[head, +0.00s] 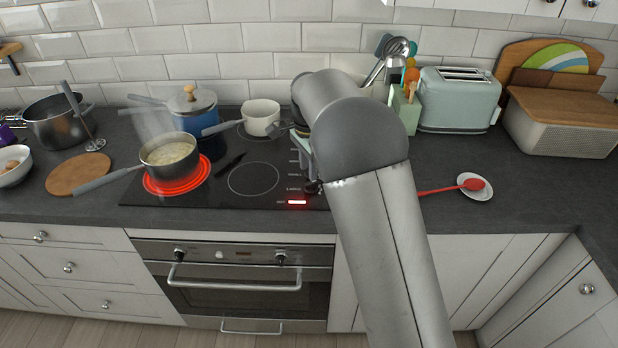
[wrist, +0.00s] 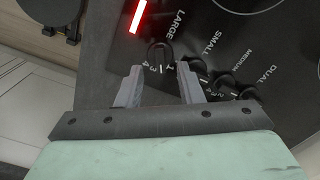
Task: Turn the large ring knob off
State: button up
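The large ring knob (wrist: 159,52) is a dark round knob beside the word LARGE and a scale of numbers in the wrist view. My gripper (wrist: 158,70) is open, with its two grey fingers apart on either side of the knob's near end and gaps between them and it. I cannot tell how deep the fingers reach. In the head view my gripper (head: 312,176) is over the right side of the black cooktop (head: 215,193), partly hidden by my arm. A burner ring (head: 178,184) glows red under a steaming pot. A red indicator (head: 297,202) is lit; it also shows in the wrist view (wrist: 138,16).
Other knobs (wrist: 222,84) labelled SMALL, MEDIUM and DUAL sit close to my right finger in the wrist view. The steaming pot (head: 168,158), a blue pot (head: 193,113) and a white pot (head: 261,117) stand on the cooktop. A red spoon (head: 470,184) lies at the right.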

aim_at(311, 184)
jog(key=shift+f, duration=2.4)
grip_shut()
jog(key=shift+n, duration=0.4)
jog(key=n, duration=0.5)
jog(key=shift+s+d+b, duration=0.1)
jog(key=shift+d+b, duration=0.05)
jog(key=shift+b, duration=0.25)
jog(key=n, duration=0.6)
jog(key=shift+d+r, duration=0.1)
jog(key=shift+d, duration=0.05)
